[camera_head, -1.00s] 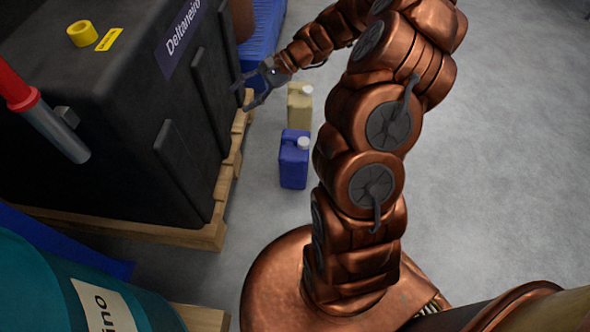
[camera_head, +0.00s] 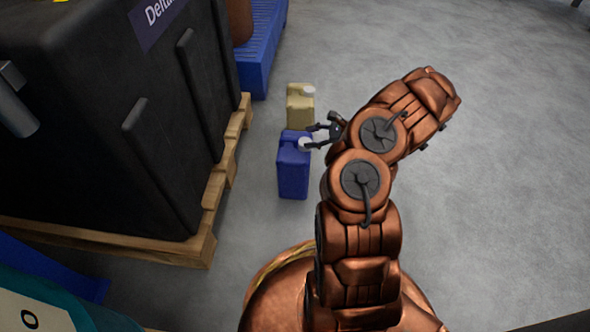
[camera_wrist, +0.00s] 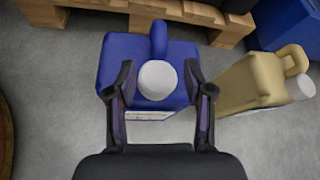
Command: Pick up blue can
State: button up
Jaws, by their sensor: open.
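The blue can (camera_head: 293,172) stands upright on the grey floor, with a white cap and a blue handle. In the wrist view the blue can (camera_wrist: 122,58) is straight ahead, its cap in the middle. My gripper (camera_head: 312,136) is at the can's top, by the cap. In the wrist view my gripper (camera_wrist: 159,85) is open, with one finger on each side of the white cap. I cannot tell whether the fingers touch the can. The can's lower part is hidden in the wrist view.
A beige can (camera_head: 299,106) stands just behind the blue one; it is at the right in the wrist view (camera_wrist: 250,82). A black tank (camera_head: 95,125) on a wooden pallet (camera_head: 150,247) is to the left. The floor at right is clear.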

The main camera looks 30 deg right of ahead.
aim_at(295, 139)
jog(key=b+x, duration=0.2)
jog(key=x, duration=0.4)
jog(key=shift+w+a+f+b, duration=0.15)
jog(key=shift+w+a+b, duration=0.05)
jog(key=shift+a+b, duration=0.15)
jog(key=shift+d, duration=0.1)
grip_shut()
dwell(0.4)
